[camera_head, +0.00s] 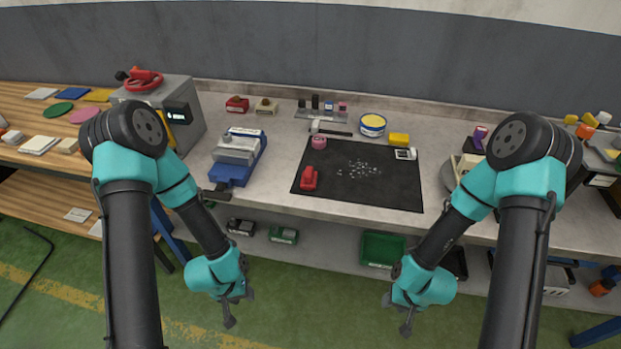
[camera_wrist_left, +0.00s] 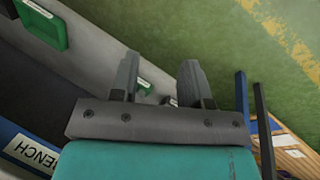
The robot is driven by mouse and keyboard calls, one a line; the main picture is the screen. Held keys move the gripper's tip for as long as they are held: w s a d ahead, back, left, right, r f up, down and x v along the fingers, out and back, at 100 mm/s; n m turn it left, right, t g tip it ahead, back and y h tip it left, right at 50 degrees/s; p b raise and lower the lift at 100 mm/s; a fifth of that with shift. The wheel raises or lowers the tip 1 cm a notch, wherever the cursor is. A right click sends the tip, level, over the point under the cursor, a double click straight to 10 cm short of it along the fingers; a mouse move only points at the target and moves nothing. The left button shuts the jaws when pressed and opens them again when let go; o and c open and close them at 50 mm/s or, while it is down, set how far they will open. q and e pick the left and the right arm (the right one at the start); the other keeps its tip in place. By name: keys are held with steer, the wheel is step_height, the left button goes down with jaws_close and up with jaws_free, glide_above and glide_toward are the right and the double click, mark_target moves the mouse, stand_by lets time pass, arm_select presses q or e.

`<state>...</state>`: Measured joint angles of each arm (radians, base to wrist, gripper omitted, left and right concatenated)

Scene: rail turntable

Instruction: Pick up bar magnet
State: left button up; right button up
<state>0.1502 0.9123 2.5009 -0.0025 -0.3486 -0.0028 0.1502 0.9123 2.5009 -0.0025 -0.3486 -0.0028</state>
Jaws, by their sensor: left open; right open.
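No object can be told for certain as the bar magnet at this size. A red block-like object (camera_head: 309,179) lies on the left part of the black mat (camera_head: 385,194), beside scattered pale specks (camera_head: 360,169). My left gripper (camera_head: 231,313) hangs low in front of the bench, pointing down and away from the mat. In the left wrist view its two fingers (camera_wrist_left: 160,82) are apart with nothing between them. My right gripper (camera_head: 407,325) also hangs below the bench front, open, with no held object visible.
A blue-and-grey vise (camera_head: 238,157) stands left of the mat. A pink roll (camera_head: 319,142), a yellow-topped tin (camera_head: 372,125) and a yellow block (camera_head: 399,140) sit behind or at its back edge. Green bins (camera_head: 382,249) stand under the benchtop.

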stand_by(0.3)
arm_select(q)
steer(key=o, duration=1.1)
